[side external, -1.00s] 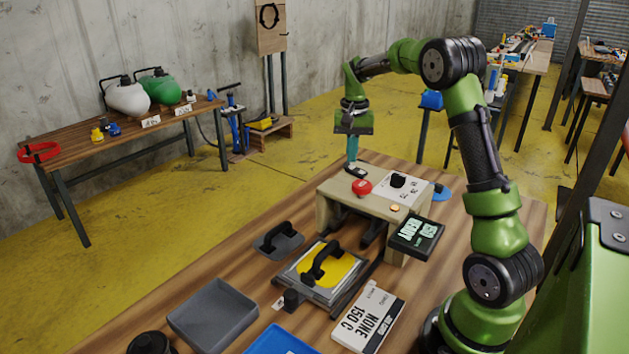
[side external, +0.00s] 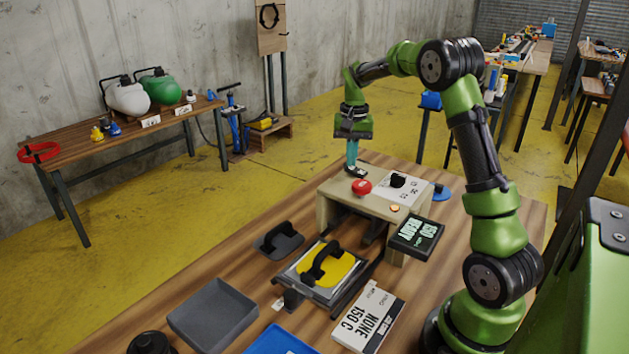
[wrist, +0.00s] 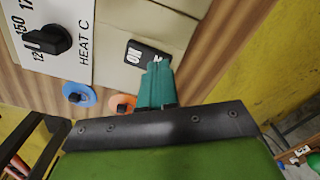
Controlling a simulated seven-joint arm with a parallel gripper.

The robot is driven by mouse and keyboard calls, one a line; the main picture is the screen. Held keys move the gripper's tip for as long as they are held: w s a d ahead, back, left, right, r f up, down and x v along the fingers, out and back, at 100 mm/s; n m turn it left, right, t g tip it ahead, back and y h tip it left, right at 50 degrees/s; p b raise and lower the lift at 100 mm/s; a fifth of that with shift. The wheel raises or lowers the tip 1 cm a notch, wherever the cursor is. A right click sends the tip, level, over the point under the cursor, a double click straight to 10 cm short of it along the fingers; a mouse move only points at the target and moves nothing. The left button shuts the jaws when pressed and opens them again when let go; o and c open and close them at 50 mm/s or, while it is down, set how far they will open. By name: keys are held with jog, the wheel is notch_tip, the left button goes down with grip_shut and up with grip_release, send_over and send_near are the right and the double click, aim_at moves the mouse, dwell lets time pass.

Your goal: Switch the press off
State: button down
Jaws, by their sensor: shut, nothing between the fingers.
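The press has a beige console (side external: 325,205) on the wooden bench. A black rocker switch (wrist: 143,54) lies flat on its top, with "ON" readable at one end. My gripper (wrist: 158,72) is shut and empty, teal fingertips down at the switch's other end, covering part of it. Whether the tips touch it, I cannot tell. The side view shows my gripper (side external: 352,168) over the console's far left corner. A red button (side external: 362,187) and a black heat knob (side external: 397,180) on a white dial are beside it. The display (side external: 416,236) shows lit text, apparently "150 READY".
In front of the console are a framed plate with a yellow pad (side external: 345,270) and black handle, and a grey handled block (side external: 279,241). A grey tray (side external: 213,315), blue tray (side external: 280,340) and white "NONE 150 C" sign (side external: 368,318) lie nearer.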

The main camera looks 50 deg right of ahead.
jog(key=shift+f, duration=0.45)
jog(key=shift+r, duration=3.55)
jog(key=shift+w+d+f, duration=0.1)
jog(key=shift+d, duration=0.05)
jog(key=s+a+r+n+t, duration=0.1)
jog(key=s+a+n+t, duration=0.1)
jog(key=s+a, duration=0.3)
jog(key=s+a+r+n+t+y, duration=0.1)
jog(key=s+a, duration=0.5)
jog(key=a, duration=0.8)
jog(key=s+a+r+n+t+y, duration=0.1)
jog(key=s+a+n+t, duration=0.3)
jog(key=a, duration=0.5)
jog(key=shift+s+a+n, duration=0.25)
jog(key=shift+s+n, duration=0.25)
jog(key=shift+s, duration=0.4)
